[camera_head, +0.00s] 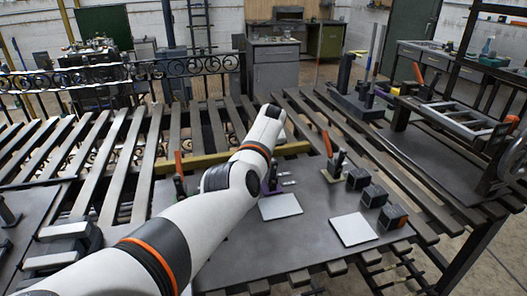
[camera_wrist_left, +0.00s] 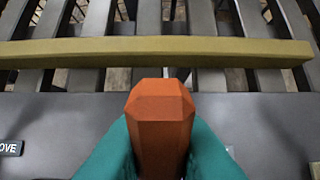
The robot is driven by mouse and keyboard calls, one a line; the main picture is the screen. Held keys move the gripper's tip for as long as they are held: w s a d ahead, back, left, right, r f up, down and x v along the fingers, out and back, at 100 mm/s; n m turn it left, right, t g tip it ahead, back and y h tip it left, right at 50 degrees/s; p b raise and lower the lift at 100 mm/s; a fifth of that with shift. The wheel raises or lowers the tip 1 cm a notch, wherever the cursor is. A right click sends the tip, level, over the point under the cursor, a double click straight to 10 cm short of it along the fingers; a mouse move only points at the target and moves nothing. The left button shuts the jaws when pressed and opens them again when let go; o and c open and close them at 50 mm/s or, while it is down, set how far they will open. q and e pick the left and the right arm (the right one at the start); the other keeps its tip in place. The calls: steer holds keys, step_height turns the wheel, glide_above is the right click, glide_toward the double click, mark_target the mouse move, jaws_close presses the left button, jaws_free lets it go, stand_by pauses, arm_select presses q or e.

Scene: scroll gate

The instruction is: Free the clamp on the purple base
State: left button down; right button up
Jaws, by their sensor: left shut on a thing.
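The purple base (camera_head: 265,188) shows only in part in the head view, behind my left arm and near a pale plate. Its clamp (camera_head: 272,177) is mostly hidden by the arm. In the left wrist view, an orange clamp handle (camera_wrist_left: 161,125) stands between the teal fingers of my left gripper (camera_wrist_left: 160,150). The fingers are shut on it from both sides. The clamp's lower parts are hidden in that view. My left gripper is hidden behind the arm in the head view. My right gripper is in neither view.
Another orange-handled clamp (camera_head: 335,160) stands to the right, beside several dark blocks (camera_head: 374,195). One more orange handle (camera_head: 178,162) is left of the arm. A yellow bar (camera_wrist_left: 160,48) lies behind the held handle.

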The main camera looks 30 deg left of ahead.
arm_select(q)
steer(key=c, duration=1.4)
jaws_free()
steer(key=shift+a+f, duration=0.1)
steer(key=shift+f, duration=0.1)
steer(key=shift+o, duration=0.2)
steer(key=shift+r, duration=0.1)
steer(key=shift+p+v, duration=0.4)
steer(key=shift+v, duration=0.35)
steer(key=v, duration=1)
steer(key=shift+r, duration=0.15)
